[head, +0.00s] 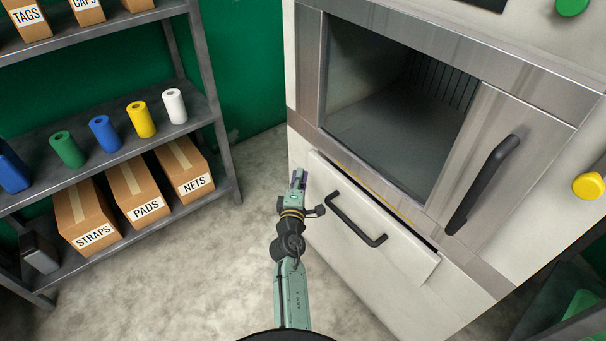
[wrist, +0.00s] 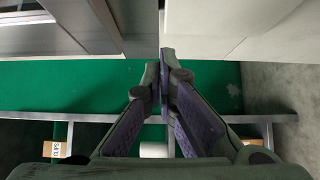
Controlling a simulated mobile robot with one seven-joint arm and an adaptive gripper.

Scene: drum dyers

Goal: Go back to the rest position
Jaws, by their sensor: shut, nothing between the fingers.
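My gripper (head: 298,178) is shut and empty. In the head view it is at the left front edge of the machine, near the left end of the drawer front (head: 365,220). The drawer is slightly open, with a dark gap along its top edge. In the wrist view the closed fingers (wrist: 163,75) meet in the middle, with pale and metal machine panels above them and the green wall behind. I cannot tell whether the fingers touch the machine. My arm reaches up from the bottom middle of the head view.
The machine's opening (head: 400,105) is uncovered, with a sliding door (head: 505,150) to its right. A shelf rack (head: 100,155) at left holds colored rolls and cardboard boxes (head: 137,190). Concrete floor (head: 200,280) between rack and machine is clear. A dark shelf (head: 565,310) stands at lower right.

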